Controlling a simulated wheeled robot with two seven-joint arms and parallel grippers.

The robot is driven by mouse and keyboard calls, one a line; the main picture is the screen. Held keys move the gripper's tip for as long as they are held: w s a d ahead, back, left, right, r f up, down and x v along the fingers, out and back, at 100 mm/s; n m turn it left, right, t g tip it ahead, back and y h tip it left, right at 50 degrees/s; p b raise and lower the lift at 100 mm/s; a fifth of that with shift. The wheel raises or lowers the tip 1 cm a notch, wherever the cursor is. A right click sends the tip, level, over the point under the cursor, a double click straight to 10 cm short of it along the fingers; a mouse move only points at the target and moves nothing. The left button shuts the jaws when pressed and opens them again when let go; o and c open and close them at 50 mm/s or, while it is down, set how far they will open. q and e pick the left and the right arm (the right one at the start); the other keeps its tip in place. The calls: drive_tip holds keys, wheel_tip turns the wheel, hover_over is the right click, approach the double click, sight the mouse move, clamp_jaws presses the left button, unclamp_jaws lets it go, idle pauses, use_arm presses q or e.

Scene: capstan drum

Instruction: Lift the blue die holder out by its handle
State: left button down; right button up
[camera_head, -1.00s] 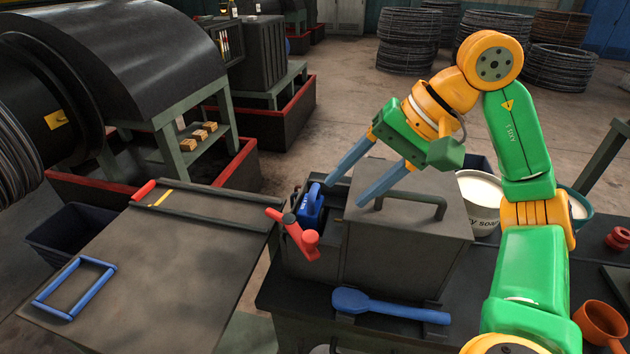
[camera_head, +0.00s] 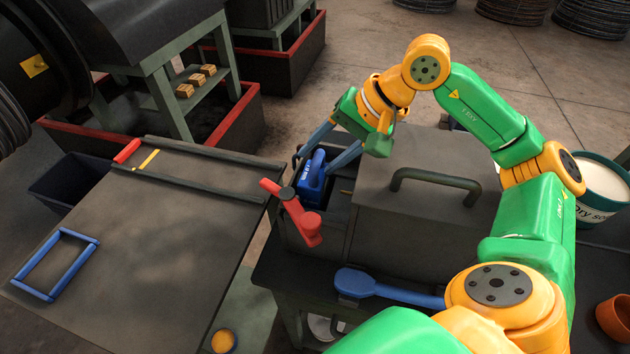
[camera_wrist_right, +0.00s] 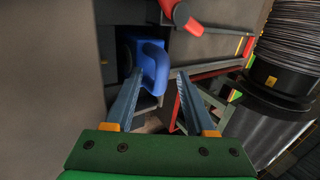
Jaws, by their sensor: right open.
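The blue die holder (camera_head: 311,181) sits in the open part of the dark box, just behind the red lever (camera_head: 291,212). In the right wrist view its blue looped handle (camera_wrist_right: 156,70) stands just beyond the fingertips. My right gripper (camera_head: 314,160) is open and empty, with its blue-grey fingers near the holder, one on its far side and one to its right. In the right wrist view the gripper (camera_wrist_right: 158,82) has its fingers apart, with the handle close to the left finger. I cannot tell whether they touch. My left gripper is not in view.
The dark box's lid with a bar handle (camera_head: 436,184) lies right of the holder. A blue scoop-like tool (camera_head: 388,288) lies in front of the box. A table with a blue frame (camera_head: 56,264) is at left.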

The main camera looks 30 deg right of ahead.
drive_tip(key=shift+a, duration=0.2)
drive_tip(key=shift+s, duration=0.15)
drive_tip(key=shift+c, duration=0.9)
clamp_jaws()
drive_tip(key=shift+r, duration=0.1)
